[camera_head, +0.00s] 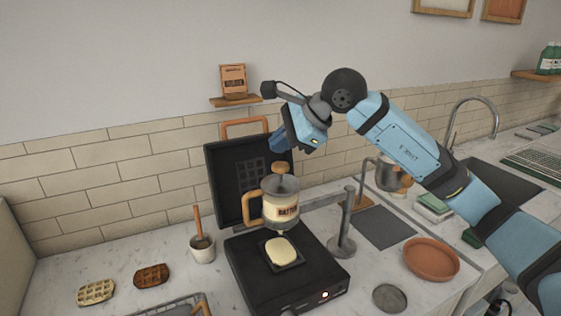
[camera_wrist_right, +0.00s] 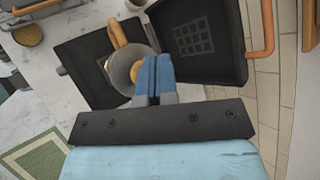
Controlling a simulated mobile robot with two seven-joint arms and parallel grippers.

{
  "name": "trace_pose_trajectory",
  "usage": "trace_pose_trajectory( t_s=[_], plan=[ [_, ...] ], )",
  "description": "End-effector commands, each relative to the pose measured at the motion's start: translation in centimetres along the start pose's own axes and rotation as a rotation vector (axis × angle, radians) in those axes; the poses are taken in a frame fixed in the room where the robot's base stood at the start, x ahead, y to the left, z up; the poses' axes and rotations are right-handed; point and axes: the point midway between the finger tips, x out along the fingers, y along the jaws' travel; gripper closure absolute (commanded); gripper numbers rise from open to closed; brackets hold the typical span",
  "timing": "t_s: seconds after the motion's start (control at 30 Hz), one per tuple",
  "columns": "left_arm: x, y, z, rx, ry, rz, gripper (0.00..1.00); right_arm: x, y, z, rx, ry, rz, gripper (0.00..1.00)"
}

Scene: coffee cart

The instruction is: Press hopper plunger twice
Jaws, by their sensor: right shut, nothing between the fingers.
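The batter hopper (camera_head: 285,212) is a cream labelled canister with a wooden handle, held by a stand arm above the waffle iron (camera_head: 308,283). Its plunger top (camera_head: 280,186) is a grey disc with a small knob; the disc also shows in the right wrist view (camera_wrist_right: 122,68). Pale batter (camera_head: 282,252) lies on the iron's lower plate. My right gripper (camera_head: 284,142) is just above the plunger, tilted, its fingertips largely hidden in the head view. In the wrist view its blue fingers (camera_wrist_right: 152,74) are shut and empty beside the tan knob. I cannot tell whether they touch it. My left gripper is out of view.
The iron's lid (camera_head: 225,180) stands open behind the hopper. A post (camera_head: 345,225) with a round base stands to the right. A cup with a wooden-handled tool (camera_head: 203,250), two waffles (camera_head: 150,276) and a terracotta plate (camera_head: 431,258) lie around. The left counter is mostly clear.

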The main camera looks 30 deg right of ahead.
Motion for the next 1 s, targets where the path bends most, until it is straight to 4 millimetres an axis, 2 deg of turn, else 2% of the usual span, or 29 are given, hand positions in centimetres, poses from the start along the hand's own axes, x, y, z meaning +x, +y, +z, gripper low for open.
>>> trace_pose_trajectory(
  t_s=[0.37,1.0],
  plan=[
    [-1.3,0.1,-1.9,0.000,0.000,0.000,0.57,-2.8,-2.0,2.0,0.000,0.000,0.001,1.00],
    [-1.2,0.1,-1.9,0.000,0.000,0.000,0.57,-2.8,-2.0,2.0,0.000,0.000,0.000,1.00]
  ],
)
